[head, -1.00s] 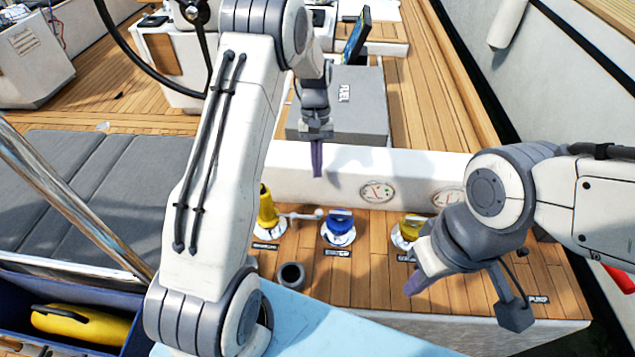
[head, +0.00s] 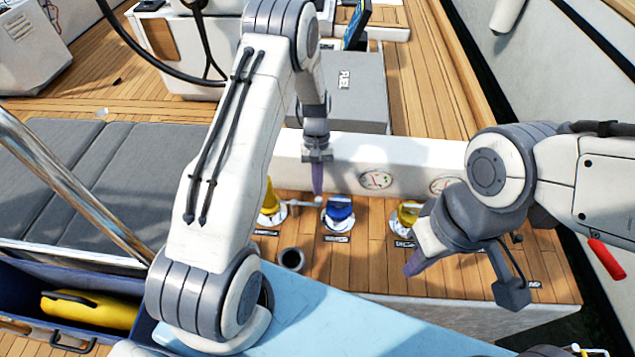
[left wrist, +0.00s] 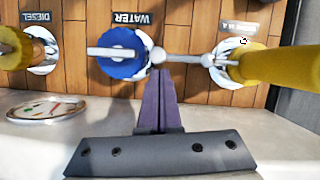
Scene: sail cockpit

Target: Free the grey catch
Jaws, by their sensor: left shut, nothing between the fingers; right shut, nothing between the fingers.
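The grey catch (left wrist: 185,58) is a short bar with a ball end. In the left wrist view it runs from the base of a yellow post (left wrist: 280,67) to the edge of the blue WATER cap (left wrist: 122,53). In the head view the catch (head: 302,203) lies between the yellow and the blue cap (head: 338,208). My left gripper (head: 318,190) is shut and empty, pointing down, its purple fingertips (left wrist: 160,75) at the ball end; whether they touch it I cannot tell. My right gripper (head: 412,268) is shut and empty over the deck near the right yellow cap.
Another yellow cap (head: 408,213), labelled DIESEL, stands right of the blue one. A dark round cup (head: 291,259) sits in front. A white wall with gauges (head: 376,180) rises behind. A grey FUEL box (head: 360,95) stands further back.

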